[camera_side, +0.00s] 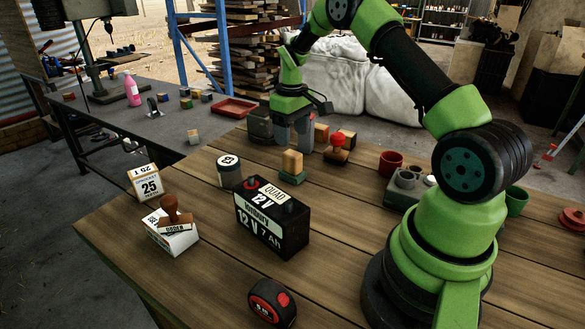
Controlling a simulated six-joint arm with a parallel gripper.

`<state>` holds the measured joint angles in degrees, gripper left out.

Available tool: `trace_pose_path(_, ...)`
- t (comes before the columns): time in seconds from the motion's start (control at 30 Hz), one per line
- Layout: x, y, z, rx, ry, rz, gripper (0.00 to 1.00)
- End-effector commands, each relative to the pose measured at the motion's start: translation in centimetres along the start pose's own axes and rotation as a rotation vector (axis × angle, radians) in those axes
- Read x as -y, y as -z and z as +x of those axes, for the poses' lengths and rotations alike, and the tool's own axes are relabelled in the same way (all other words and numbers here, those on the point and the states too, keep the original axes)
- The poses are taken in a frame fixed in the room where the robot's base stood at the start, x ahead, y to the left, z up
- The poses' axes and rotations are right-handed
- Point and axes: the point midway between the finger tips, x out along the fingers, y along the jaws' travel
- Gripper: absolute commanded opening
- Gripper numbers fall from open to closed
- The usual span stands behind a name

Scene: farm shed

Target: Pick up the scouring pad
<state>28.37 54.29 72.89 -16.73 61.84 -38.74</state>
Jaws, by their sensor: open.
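A flat green pad (299,178), which looks like the scouring pad, lies on the wooden table under a tan block (292,161). The block stands upright on it and hides most of its top. My gripper (293,141) is open and points down, its two grey fingers apart. It appears just behind and above the tan block in the picture. I see nothing held between the fingers. How far the fingertips are from the pad, in height and depth, I cannot tell.
A black battery (272,222) stands in front of the pad, and a white-and-dark jar (229,171) to its left. A red-handled stamp (337,148), a red cup (390,163) and a grey holder (405,187) are to the right. A tape measure (271,301) lies near the front.

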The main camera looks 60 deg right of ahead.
Motion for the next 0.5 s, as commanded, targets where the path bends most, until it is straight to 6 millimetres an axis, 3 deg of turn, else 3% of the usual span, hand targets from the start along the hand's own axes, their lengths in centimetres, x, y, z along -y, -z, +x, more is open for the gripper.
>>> trace_pose_path(0.1, 0.1, -0.1, 1.9, 0.004, 0.002, 0.001, 0.64)
trace_pose_path(0.33, 0.1, -0.1, 3.9, 0.002, 0.001, 0.001, 0.64)
trace_pose_path(0.5, 0.0, -0.2, 6.6, 0.004, 0.003, 0.003, 0.64)
